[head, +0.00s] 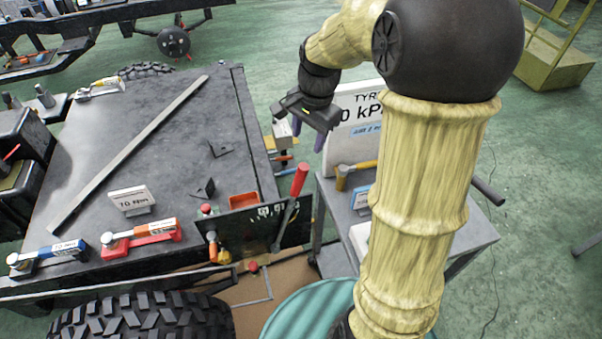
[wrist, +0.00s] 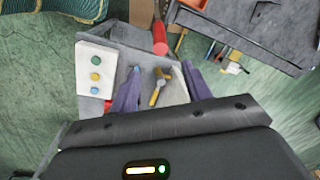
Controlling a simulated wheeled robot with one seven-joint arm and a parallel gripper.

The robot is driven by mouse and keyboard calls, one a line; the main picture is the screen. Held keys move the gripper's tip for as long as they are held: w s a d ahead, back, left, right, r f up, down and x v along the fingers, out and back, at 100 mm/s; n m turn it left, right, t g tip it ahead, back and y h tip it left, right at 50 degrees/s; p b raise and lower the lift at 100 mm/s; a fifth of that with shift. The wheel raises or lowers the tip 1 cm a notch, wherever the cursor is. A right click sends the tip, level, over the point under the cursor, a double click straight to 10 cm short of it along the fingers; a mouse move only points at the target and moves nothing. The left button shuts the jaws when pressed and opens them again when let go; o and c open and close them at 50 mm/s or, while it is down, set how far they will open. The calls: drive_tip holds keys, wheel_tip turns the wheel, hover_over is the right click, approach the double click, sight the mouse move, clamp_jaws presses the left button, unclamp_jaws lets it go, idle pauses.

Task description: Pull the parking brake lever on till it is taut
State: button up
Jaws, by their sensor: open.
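The parking brake lever has a red grip (head: 299,179) on a dark shaft and leans up to the right from a dark panel (head: 233,228) at the bench's front right corner. My gripper (head: 308,138) is above and a little right of the grip, apart from it. Its two purple fingers are spread with nothing held. In the wrist view the red grip (wrist: 160,36) lies beyond the open fingers (wrist: 161,68), near the top edge. The lever's lower end is partly cut off there.
A grey cart (head: 455,232) stands right of the lever, carrying a yellow-handled hammer (head: 352,174) and a tyre-pressure sign (head: 346,110). A white box with coloured dots (wrist: 96,73) shows in the wrist view. A tyre (head: 150,318) and teal round object (head: 305,308) are in front.

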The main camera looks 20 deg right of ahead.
sight(301, 174)
drive_tip(key=f, duration=0.5)
drive_tip(key=w+f+p, duration=0.1)
drive_tip(key=f, duration=0.4)
drive_tip(key=a+f, duration=0.1)
drive_tip(key=f, duration=0.4)
drive_tip(key=shift+w+f, duration=0.15)
drive_tip(key=shift+w, duration=0.2)
clamp_jaws()
